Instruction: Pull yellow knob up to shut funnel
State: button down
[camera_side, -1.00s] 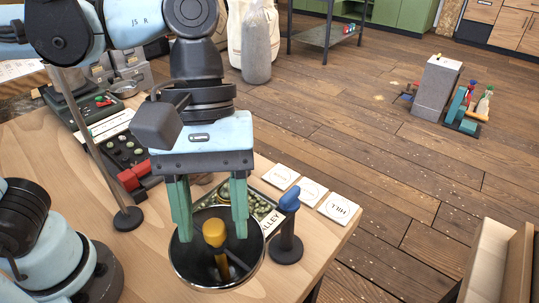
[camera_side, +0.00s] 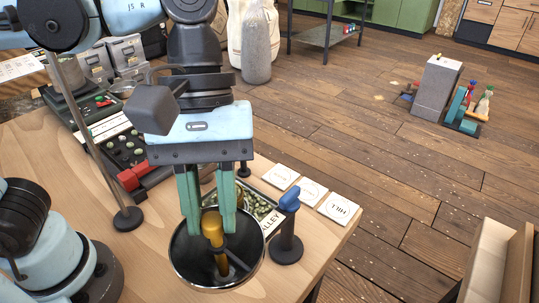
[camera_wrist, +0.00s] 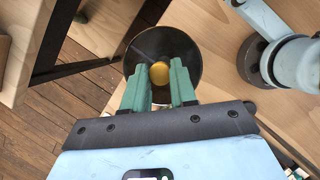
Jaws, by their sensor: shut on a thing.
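The yellow knob (camera_side: 212,226) stands upright on its stem in the middle of the dark round funnel (camera_side: 186,262), which sits at the front of the wooden table. My gripper (camera_side: 211,229) points down over the funnel, and its green fingers are shut on the knob. In the wrist view the yellow knob (camera_wrist: 159,73) shows round between the green fingertips (camera_wrist: 160,75), with the dark funnel (camera_wrist: 185,45) behind it. The fingers hide part of the knob's sides in the side view.
A post with a blue top (camera_side: 289,201) stands close at the funnel's right. White cards (camera_side: 339,208) and a tray of green beans (camera_side: 257,203) lie behind it. A metal rod on a black base (camera_side: 127,218) stands to the left, near a panel with a red block (camera_side: 132,178).

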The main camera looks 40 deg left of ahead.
jog(key=shift+r, duration=0.3)
jog(key=c, duration=0.9)
grip_release()
jog(key=v, duration=1.2)
jog(key=w+a+f+m+t+y, duration=0.1)
jog(key=w+a+f+m+t, duration=0.3)
jog(key=a+f, duration=0.5)
jog(key=w+a+f+m+t+y, duration=0.2)
jog(key=w+a+f+m+t, duration=0.2)
jog(key=a+f, duration=0.6)
jog(key=shift+w+f+m+t, duration=0.45)
jog(key=shift+f+t, duration=0.2)
jog(key=shift+t, duration=0.55)
